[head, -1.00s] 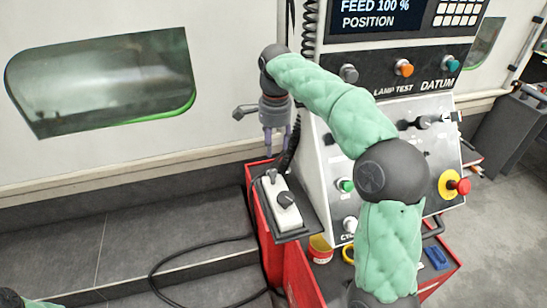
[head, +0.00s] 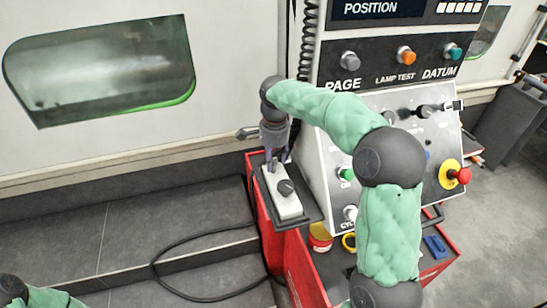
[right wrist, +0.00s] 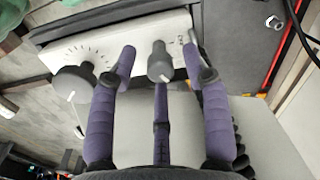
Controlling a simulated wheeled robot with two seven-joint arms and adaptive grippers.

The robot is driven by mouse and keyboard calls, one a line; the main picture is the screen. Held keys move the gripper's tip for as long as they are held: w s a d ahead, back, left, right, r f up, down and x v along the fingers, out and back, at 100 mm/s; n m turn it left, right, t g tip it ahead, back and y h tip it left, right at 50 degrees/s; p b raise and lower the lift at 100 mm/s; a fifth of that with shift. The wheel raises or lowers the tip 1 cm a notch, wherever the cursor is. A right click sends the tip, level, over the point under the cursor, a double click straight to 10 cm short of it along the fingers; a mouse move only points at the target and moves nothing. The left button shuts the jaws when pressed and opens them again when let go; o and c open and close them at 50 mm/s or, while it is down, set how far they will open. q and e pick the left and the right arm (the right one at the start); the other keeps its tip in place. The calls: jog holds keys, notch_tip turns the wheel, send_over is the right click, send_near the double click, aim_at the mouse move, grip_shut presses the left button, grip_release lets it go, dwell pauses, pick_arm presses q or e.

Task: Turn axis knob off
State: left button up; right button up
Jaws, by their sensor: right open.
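The white handheld control box (head: 283,197) lies on a dark tray on the red cart. It has two dark knobs. In the right wrist view, one smaller grey knob (right wrist: 160,62) lies between the spread purple fingers of my right gripper (right wrist: 160,75). A larger dial knob (right wrist: 75,85) with a printed scale sits to the left, outside the fingers; it shows in the head view too (head: 286,187). I cannot read which is the axis knob. My right gripper (head: 274,164) is open, pointing down over the box's far end. My left gripper is out of view.
The slanted machine panel (head: 400,130) with buttons and a red emergency stop (head: 460,175) stands close to the right of the gripper. A black cable (head: 200,298) loops on the floor. The red cart (head: 300,265) holds several small items.

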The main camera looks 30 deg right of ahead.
grip_shut()
jog(key=shift+n, duration=0.3)
jog(key=n+p, duration=0.2)
jog(key=n, duration=0.3)
jog(key=shift+r+n, duration=0.1)
jog(key=shift+n, duration=0.2)
jog(key=n+p, duration=0.1)
jog(key=n, duration=0.4)
jog(key=shift+n+p, duration=0.3)
dwell(0.5)
grip_release()
jog(key=shift+w, duration=0.1)
